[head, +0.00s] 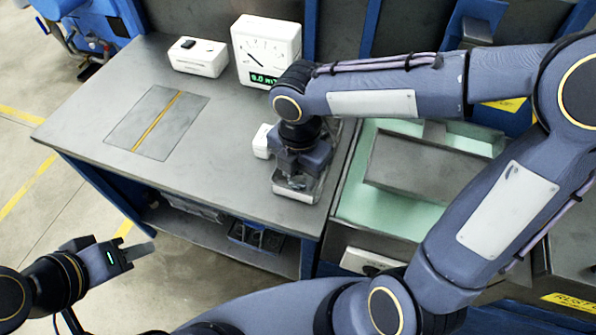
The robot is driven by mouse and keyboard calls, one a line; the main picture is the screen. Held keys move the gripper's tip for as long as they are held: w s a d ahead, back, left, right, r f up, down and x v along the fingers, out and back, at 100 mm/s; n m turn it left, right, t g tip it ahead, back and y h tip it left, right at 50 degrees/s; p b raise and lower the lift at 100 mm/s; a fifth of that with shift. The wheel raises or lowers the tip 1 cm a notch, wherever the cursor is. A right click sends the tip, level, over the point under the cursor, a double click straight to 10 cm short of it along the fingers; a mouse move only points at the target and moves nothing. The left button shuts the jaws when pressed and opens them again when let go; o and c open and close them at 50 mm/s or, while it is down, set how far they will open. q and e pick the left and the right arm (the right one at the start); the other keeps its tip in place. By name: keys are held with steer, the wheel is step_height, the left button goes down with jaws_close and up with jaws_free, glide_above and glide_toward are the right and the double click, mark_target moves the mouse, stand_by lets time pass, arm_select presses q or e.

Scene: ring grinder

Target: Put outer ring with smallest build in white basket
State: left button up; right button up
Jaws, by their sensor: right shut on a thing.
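My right gripper (296,180) points down over a small light-rimmed tray or fixture (314,190) at the right front of the grey table. It is shut on a small shiny thing, mostly hidden by the fingers, possibly a ring; I cannot tell its size. My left gripper (143,250) is low at the left, off the table's front edge, away from all objects; its finger gap does not show clearly. I cannot make out a white basket or other rings for certain. A small white object (262,141) stands just left of my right gripper, partly hidden.
A white dial gauge with a green readout (267,48) and a white box (197,58) stand at the back of the table (225,150). A dark plate with a yellow line (157,122) lies at the left. A green-surfaced machine (375,205) is at the right, under my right arm.

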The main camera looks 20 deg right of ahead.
glide_above(298, 183)
steer(key=f, duration=0.5)
steer(key=shift+s+f, duration=0.25)
steer(key=shift+f, duration=0.15)
steer(key=shift+w+f, duration=0.2)
steer(key=shift+f, duration=1.55)
steer(key=shift+f, duration=0.1)
steer(key=o, duration=1.1)
